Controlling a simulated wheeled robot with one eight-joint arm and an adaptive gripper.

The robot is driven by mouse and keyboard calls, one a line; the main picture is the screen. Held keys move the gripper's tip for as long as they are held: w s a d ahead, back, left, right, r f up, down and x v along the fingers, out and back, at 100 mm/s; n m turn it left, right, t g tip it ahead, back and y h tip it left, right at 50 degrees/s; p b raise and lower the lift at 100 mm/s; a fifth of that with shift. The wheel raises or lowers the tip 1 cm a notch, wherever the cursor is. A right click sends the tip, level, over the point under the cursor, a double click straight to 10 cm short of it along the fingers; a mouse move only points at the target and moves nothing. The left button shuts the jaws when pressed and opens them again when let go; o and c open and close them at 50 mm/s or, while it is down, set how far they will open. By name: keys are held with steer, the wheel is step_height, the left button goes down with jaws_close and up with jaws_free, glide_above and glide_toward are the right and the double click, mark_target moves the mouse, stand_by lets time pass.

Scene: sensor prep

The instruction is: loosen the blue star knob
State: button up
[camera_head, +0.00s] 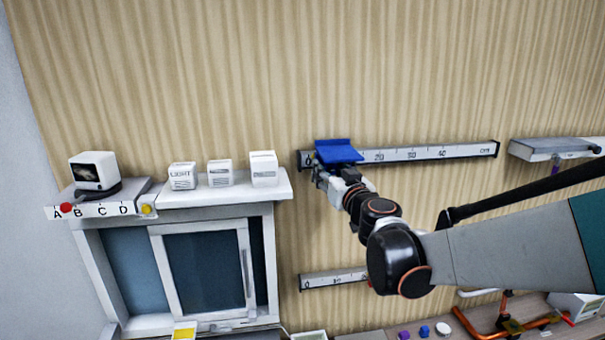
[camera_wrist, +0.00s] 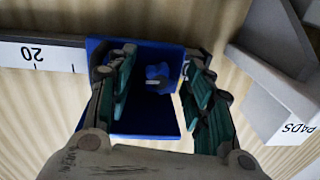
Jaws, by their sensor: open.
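The blue star knob (camera_wrist: 158,72) shows in the wrist view on the face of a blue slider (camera_wrist: 150,122). My gripper (camera_wrist: 161,62) is open, with one green-padded finger on each side of the knob. The knob looks nearer the right finger, and I cannot tell whether either finger touches it. In the head view the blue slider (camera_head: 338,151) sits near the 0 end of the upper scale rail (camera_head: 430,152), and my gripper (camera_head: 330,181) is just below it. The knob is hidden in the head view.
A sill with white boxes (camera_head: 220,173) and a lettered shelf (camera_head: 100,208) stand left above a window (camera_head: 204,270). A lower rail (camera_head: 335,278) and a bench (camera_head: 540,302) with copper pipes lie below. A white box (camera_wrist: 288,125) shows right in the wrist view.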

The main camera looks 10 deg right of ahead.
steer(key=shift+s+r, duration=0.15)
steer(key=shift+s, duration=0.15)
steer(key=shift+w, duration=0.15)
steer(key=c, duration=1)
steer(key=shift+s+a+n, duration=0.1)
steer(key=shift+s+n, duration=0.1)
steer(key=shift+n, duration=0.6)
steer(key=shift+c, duration=0.4)
steer(key=o, duration=1.1)
steer(key=shift+w+a, duration=0.1)
